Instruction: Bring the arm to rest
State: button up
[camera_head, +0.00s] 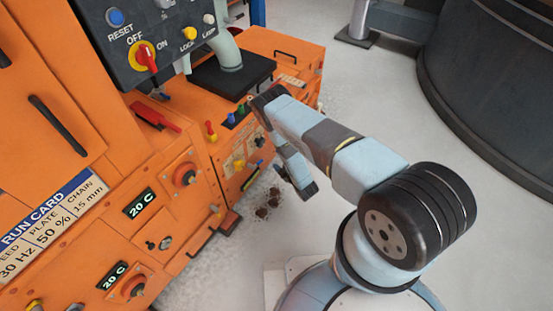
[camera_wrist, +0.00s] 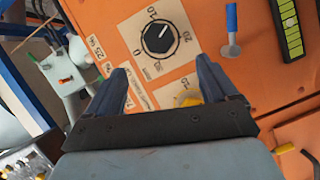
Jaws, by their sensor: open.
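My gripper (camera_wrist: 163,72) shows in the wrist view with its two dark blue fingers apart and nothing held between them. Beyond the fingers is an orange panel (camera_wrist: 262,75) with a black dial (camera_wrist: 158,36) on a pale numbered plate. The gap between fingertips and panel is hard to judge. In the head view my arm (camera_head: 315,138) reaches up and left from its base towards the orange machine (camera_head: 130,140) and bends down at its far end. I cannot make out the fingers there.
A control box (camera_head: 150,38) with a red and yellow switch (camera_head: 144,56) is at upper left. A dark round vat (camera_head: 490,100) stands at right. Dark crumbs (camera_head: 268,203) lie on the grey floor, which is open behind the arm. A blue-handled tool (camera_wrist: 232,28) is near the dial.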

dwell(0.5)
jog(key=w+r+m+h, duration=0.2)
jog(key=w+r+m, duration=0.1)
jog(key=w+r, duration=0.75)
jog(key=w+r+m+h, duration=0.25)
jog(key=w+r, duration=0.45)
jog(key=r, duration=0.6)
jog(key=d+r+m+g+h, duration=0.1)
jog(key=d+r+m, duration=0.2)
jog(key=r, duration=1.1)
jog(key=d+r+m+g+h, duration=0.1)
jog(key=d+r+m+g, duration=0.2)
jog(key=r, duration=1)
jog(key=s+d+r+m+g+h, duration=0.1)
jog(key=s+d+r+m, duration=0.25)
jog(key=s+r, duration=0.7)
jog(key=s+d+r+m+g, duration=0.15)
jog(key=s+d+r, duration=0.25)
jog(key=s+r, duration=0.6)
jog(key=s+d+r+m+g, duration=0.1)
jog(key=s+r+m, duration=0.1)
jog(key=s, duration=1.3)
jog(key=s+d+r+m+g, duration=0.1)
jog(key=s+r, duration=0.3)
jog(key=s, duration=1.1)
jog(key=shift+d+r+m+h, duration=0.35)
jog(key=shift+d+m, duration=0.15)
jog(key=shift+m, duration=0.25)
